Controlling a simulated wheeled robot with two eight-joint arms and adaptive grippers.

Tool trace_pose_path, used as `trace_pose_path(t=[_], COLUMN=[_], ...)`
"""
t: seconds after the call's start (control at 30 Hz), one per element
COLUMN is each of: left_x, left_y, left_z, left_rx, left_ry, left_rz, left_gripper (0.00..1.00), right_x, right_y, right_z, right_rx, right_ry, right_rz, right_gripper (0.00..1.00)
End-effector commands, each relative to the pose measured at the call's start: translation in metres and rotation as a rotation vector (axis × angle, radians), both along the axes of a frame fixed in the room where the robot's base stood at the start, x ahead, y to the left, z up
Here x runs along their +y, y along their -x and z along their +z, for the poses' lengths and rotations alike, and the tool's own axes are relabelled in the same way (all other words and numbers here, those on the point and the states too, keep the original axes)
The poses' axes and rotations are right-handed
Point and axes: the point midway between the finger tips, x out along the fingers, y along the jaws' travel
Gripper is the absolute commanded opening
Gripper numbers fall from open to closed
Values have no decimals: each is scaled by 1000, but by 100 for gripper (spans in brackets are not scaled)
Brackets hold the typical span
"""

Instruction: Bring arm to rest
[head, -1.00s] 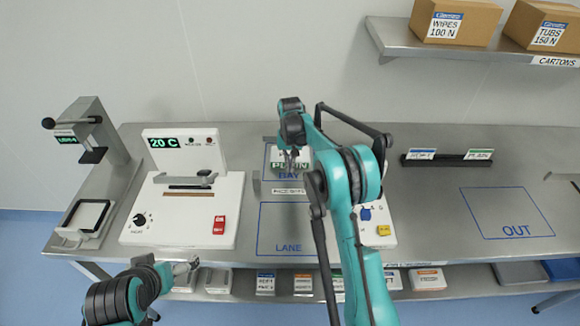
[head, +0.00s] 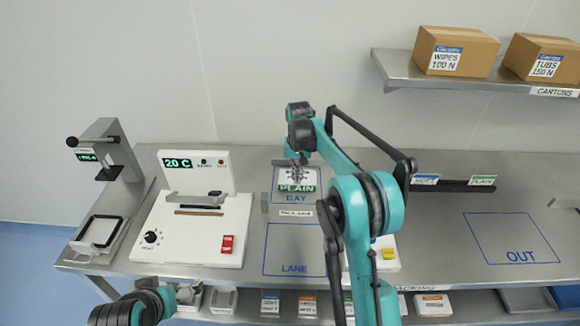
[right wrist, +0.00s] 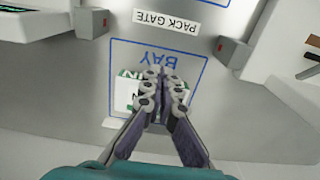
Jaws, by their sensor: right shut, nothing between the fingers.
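My right gripper (head: 297,172) is shut and empty. It hangs over the bay (head: 284,199), a blue outline at the back of the bench. A white and green pack marked PLAIN (head: 297,188) lies in the bay beneath the fingers. In the right wrist view the shut fingers (right wrist: 164,82) cover part of this pack (right wrist: 127,92); whether they touch it I cannot tell. My left arm shows at the lower left of the head view, and its fingers are hidden or out of frame.
A white sealer unit (head: 196,215) with a 20 C display and a grey press (head: 108,165) stand on the left. The empty lane outline (head: 295,250) lies in front of the bay. The OUT outline (head: 510,237) is clear. Cartons (head: 457,50) sit on a shelf above.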

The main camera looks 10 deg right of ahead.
Motion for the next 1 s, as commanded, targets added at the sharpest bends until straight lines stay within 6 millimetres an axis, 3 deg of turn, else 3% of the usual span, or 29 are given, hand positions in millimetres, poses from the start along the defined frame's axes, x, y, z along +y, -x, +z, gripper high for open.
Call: trace_pose_path(t=[0.23,0.37,0.5,0.7,0.87,1.0], left_x=[0,0,0,0,0,0], left_y=[0,0,0,0,0,0], left_z=[-2,-8,-16,-27,-35,-43], left_rx=[0,0,0,0,0,0], left_ry=[0,0,0,0,0,0], left_rz=[0,0,0,0,0,0], left_gripper=[100,100,100,100,100,100], right_x=[1,4,9,15,19,22], right_y=[7,30,71,140,198,249], right_z=[10,33,61,83,83,69], right_rx=[-15,-64,-145,-264,-360,-442], right_ry=[0,3,9,23,36,51], right_rz=[7,29,67,124,167,203], right_gripper=[0,0,0,0,0,0])
